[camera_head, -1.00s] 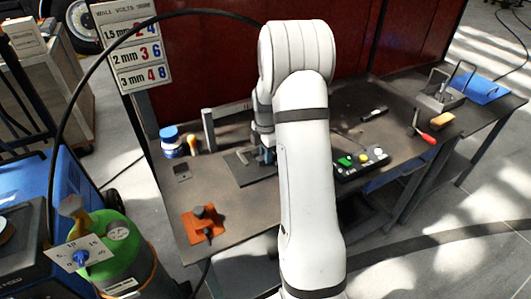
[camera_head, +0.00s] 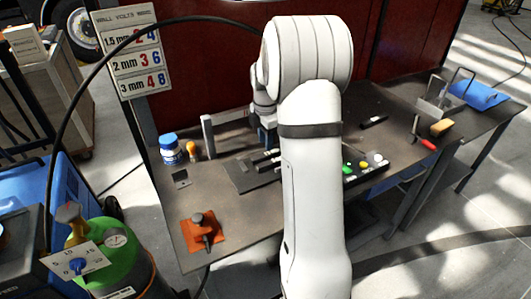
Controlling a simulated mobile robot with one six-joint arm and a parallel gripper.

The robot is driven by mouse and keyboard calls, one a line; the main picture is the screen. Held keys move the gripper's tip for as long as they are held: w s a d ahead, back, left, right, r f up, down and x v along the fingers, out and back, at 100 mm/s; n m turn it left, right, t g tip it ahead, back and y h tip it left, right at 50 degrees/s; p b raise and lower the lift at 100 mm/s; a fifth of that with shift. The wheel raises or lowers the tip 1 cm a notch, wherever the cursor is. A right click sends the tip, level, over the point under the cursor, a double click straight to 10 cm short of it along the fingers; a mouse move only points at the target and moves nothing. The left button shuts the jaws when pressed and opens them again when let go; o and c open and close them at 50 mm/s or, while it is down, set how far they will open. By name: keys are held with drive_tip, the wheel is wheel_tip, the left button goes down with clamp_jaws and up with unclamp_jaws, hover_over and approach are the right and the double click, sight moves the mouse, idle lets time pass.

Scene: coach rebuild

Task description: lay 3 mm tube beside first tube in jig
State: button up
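A dark flat plate (camera_head: 247,178), which looks like the jig, lies on the bench left of my arm. Dark bar-like pieces (camera_head: 265,160) show on or just above its back right part. I cannot tell whether they are tubes or parts of the jig. My gripper (camera_head: 268,138) points down just behind these pieces, partly hidden by my white arm. Its fingertips are too small and dark to show whether they are open or hold anything. My arm hides the right side of the plate.
A black box with green, white and yellow round tops (camera_head: 366,165) stands right of my arm. A blue-lidded jar (camera_head: 170,148) and an orange pad with a tool (camera_head: 203,231) are at the left. A red-handled tool (camera_head: 425,142) lies at the right.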

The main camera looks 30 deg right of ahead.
drive_tip(key=s+a+r+m+t, duration=0.1)
drive_tip(key=s+a+r+m, duration=0.75)
drive_tip(key=s+r, duration=0.2)
drive_tip(key=s+a+f+m+t, duration=0.1)
drive_tip(key=s+a+m, duration=0.2)
drive_tip(key=s+m, duration=0.2)
drive_tip(key=s+a+f+m+t, duration=0.1)
drive_tip(key=s+a+m, duration=0.3)
drive_tip(key=s, duration=0.6)
drive_tip(key=shift+s+a+m, duration=0.25)
drive_tip(key=shift+s+m, duration=0.15)
drive_tip(key=shift+m, duration=0.05)
drive_tip(key=shift+f, duration=0.1)
